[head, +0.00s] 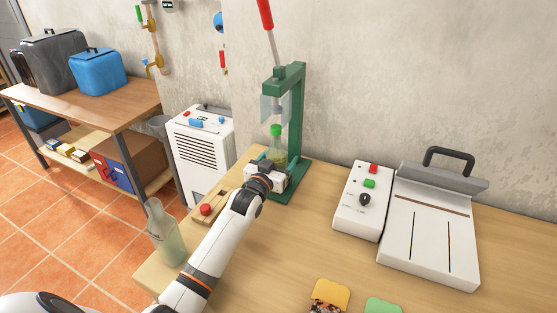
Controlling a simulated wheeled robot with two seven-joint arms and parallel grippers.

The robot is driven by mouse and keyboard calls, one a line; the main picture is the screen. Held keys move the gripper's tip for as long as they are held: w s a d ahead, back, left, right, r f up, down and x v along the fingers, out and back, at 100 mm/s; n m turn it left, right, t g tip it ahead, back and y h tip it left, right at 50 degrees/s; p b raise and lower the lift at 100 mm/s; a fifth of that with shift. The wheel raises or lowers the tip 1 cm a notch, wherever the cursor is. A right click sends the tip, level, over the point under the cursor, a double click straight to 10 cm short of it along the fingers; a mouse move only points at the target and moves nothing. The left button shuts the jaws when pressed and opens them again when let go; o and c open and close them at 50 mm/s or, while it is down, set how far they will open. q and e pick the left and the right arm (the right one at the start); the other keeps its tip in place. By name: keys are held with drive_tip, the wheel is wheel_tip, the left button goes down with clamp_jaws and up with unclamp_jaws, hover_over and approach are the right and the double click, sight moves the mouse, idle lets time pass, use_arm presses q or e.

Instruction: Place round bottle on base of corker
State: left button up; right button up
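The green corker (297,110) stands on the table against the wall, with a red-tipped lever (266,14) raised above it. A round bottle (280,153), yellow-green with a bright green top, is upright inside the corker frame, below its clear guard. My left gripper (268,175) is at the lower part of this bottle, low over the corker's base (289,184). The gripper body hides the bottle's bottom and most of the fingers. I cannot tell whether the fingers are closed on the bottle or whether it touches the base. My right gripper is not in view.
A clear pale glass bottle (167,238) stands near the table's left edge, beside my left arm. A wooden board with a red knob (206,209) lies left of the corker. A control box (362,202) and a white sealer (431,235) stand right. Yellow (331,292) and green packets lie in front.

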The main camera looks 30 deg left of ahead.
use_arm(q)
drive_tip(key=shift+r, duration=0.15)
drive_tip(key=shift+s+p, duration=0.4)
drive_tip(key=shift+p, duration=0.2)
drive_tip(key=s+p, duration=0.6)
drive_tip(key=s, duration=0.5)
drive_tip(key=shift+d, duration=0.35)
